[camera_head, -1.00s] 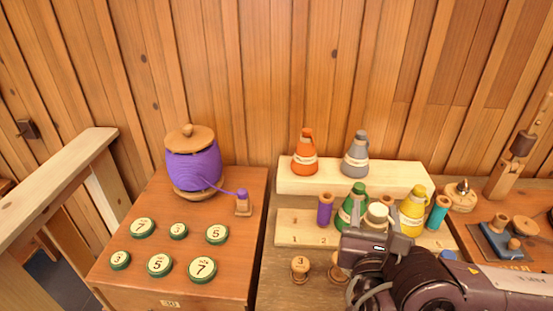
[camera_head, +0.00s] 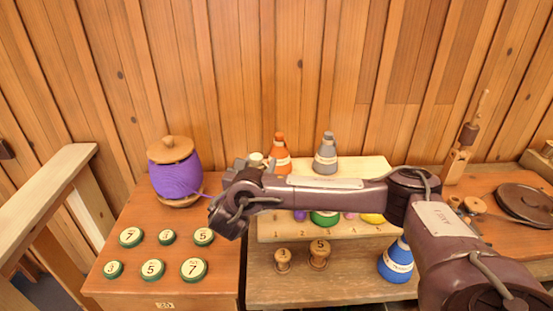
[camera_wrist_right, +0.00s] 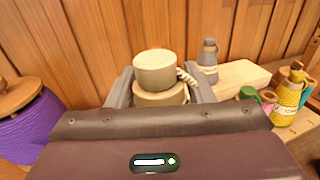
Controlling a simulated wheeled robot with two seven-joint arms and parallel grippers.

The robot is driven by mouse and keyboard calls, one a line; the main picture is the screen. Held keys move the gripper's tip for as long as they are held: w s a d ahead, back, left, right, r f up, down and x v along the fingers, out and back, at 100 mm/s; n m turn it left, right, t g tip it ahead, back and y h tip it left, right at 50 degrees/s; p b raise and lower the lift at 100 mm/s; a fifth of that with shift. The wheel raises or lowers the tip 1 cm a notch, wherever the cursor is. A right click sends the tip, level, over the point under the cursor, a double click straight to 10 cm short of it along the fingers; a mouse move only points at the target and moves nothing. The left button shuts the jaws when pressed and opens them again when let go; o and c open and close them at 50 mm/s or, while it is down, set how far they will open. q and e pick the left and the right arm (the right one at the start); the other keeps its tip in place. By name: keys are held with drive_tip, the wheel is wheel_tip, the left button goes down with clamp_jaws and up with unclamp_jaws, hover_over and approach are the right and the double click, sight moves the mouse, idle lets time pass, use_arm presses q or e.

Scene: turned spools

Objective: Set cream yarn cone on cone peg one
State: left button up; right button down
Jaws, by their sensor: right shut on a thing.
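The cream yarn cone (camera_head: 257,158) is mostly hidden by my right gripper (camera_head: 247,167) in the head view. In the right wrist view, its pale rounded top (camera_wrist_right: 155,70) shows between the two fingers, which are shut on it. The gripper holds it up in front of the wall, left of the orange cone (camera_head: 281,156). The orange cone and a grey cone (camera_head: 326,154) stand on a pale raised shelf (camera_head: 374,167). I cannot make out cone peg one; my arm covers part of the shelf. My left gripper is not in view.
A purple yarn pot (camera_head: 176,178) stands left of the gripper, close by. Numbered green discs (camera_head: 152,270) lie on the left cabinet. My arm crosses over a green cone (camera_head: 325,218) and a yellow one (camera_head: 372,219). A blue cone (camera_head: 396,262) stands at the front right.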

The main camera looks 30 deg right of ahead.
drive_tip(key=w+d+m+g+h, duration=0.2)
drive_tip(key=w+d+g, duration=0.1)
drive_tip(key=d, duration=0.3)
wheel_tip(320, 180, down, 11)
drive_tip(key=d+m+g+h+b, duration=0.1)
drive_tip(key=b, duration=0.5)
drive_tip(key=shift+w+d, duration=0.2)
drive_tip(key=shift+d, duration=0.2)
drive_tip(key=shift+f+b, duration=0.95)
drive_tip(key=shift+f, duration=0.05)
drive_tip(key=shift+f+b, duration=0.4)
drive_tip(key=shift+f, duration=0.15)
idle(0.5)
drive_tip(key=c, duration=1)
unclamp_jaws()
drive_tip(key=shift+o, duration=0.2)
drive_tip(key=shift+s, duration=0.1)
